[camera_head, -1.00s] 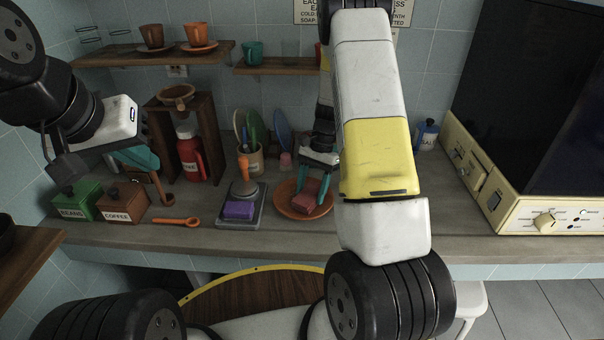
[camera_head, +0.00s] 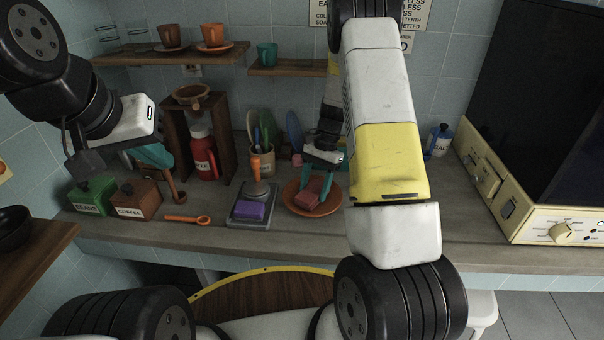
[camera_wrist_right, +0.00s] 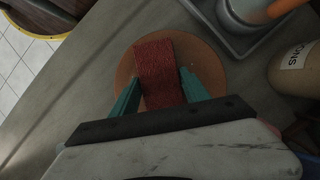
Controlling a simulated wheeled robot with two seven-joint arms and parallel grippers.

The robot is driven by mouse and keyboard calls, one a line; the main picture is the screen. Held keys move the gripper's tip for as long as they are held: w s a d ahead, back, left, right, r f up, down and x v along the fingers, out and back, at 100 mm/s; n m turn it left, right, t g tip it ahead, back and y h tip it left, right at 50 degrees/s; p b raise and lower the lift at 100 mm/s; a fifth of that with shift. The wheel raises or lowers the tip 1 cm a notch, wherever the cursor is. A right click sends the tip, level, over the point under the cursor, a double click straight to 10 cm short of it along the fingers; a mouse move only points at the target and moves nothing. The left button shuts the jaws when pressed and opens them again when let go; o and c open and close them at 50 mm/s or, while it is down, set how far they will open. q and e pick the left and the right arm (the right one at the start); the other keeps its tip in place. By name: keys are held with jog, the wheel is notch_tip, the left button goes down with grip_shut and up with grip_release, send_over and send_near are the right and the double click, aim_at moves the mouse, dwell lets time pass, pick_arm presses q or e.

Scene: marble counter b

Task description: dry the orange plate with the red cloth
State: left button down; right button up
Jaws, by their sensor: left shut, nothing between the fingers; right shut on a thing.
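The orange plate (camera_head: 332,205) lies on the counter right of the grey tray; it also shows in the wrist view (camera_wrist_right: 208,62). The red cloth (camera_head: 306,198) is a small folded block over the plate, and it also shows in the wrist view (camera_wrist_right: 156,72). My right gripper (camera_head: 317,187) points down at the plate and is shut on the cloth, its teal fingers on either side of it (camera_wrist_right: 155,88). I cannot tell whether the cloth presses on the plate. My left gripper (camera_head: 155,156) is shut and empty at the left, above the canisters, far from the plate.
A utensil crock (camera_head: 262,162) stands behind. Green (camera_head: 92,196) and brown (camera_head: 136,199) canisters and an orange spoon (camera_head: 188,219) are further left. The cream appliance (camera_head: 520,215) stands at the right.

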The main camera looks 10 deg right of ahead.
jog(key=shift+s+d, duration=0.2)
jog(key=shift+d, duration=0.65)
jog(key=shift+s+d, duration=0.15)
jog(key=shift+d, duration=0.65)
jog(key=shift+a, duration=0.1)
jog(key=shift+w+a+f, duration=0.1)
jog(key=shift+w+a, duration=0.05)
jog(key=shift+a, duration=0.85)
jog(key=shift+w+a+f, duration=0.1)
jog(key=shift+w+a, duration=0.05)
jog(key=shift+a, duration=0.85)
jog(key=shift+w+r, duration=0.1)
jog(key=shift+r, duration=3)
